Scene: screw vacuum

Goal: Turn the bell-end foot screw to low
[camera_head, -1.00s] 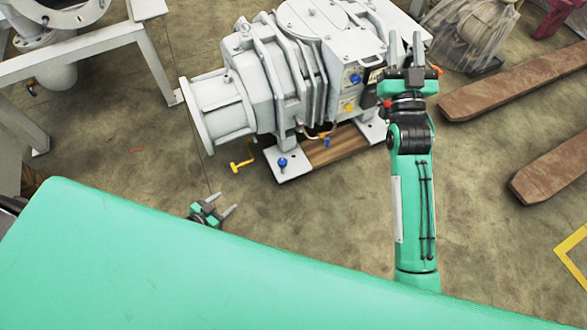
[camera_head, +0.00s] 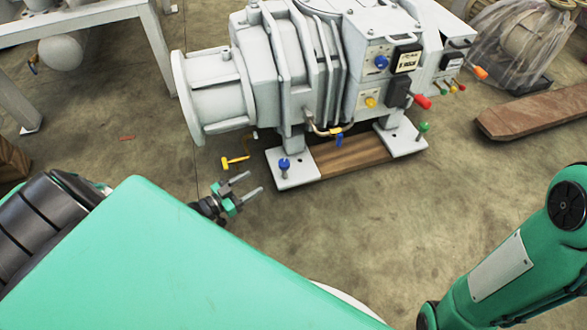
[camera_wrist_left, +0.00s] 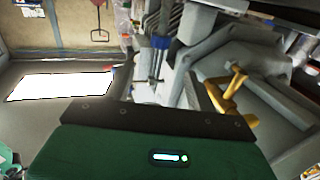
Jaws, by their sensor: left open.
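The grey vacuum pump (camera_head: 300,75) has a round flanged bell end on its left. A blue-headed foot screw (camera_head: 284,166) stands upright in the white foot plate (camera_head: 295,181) near that end. My left gripper (camera_head: 254,181) is open and empty, its two fingers pointing right toward the blue screw with a small gap between. In the left wrist view the black and green gripper body fills the bottom, and a yellow-brown part (camera_wrist_left: 232,90) shows at right; I cannot make out the foot screw there. My right arm stands at the right edge; its gripper is out of view.
A green-headed screw (camera_head: 423,128) stands in the right foot plate. A yellow-handled valve (camera_head: 235,161) hangs left of the blue screw. A wooden board (camera_head: 350,152) lies between the feet. A wooden beam (camera_head: 535,112) lies at right. The floor in front is clear.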

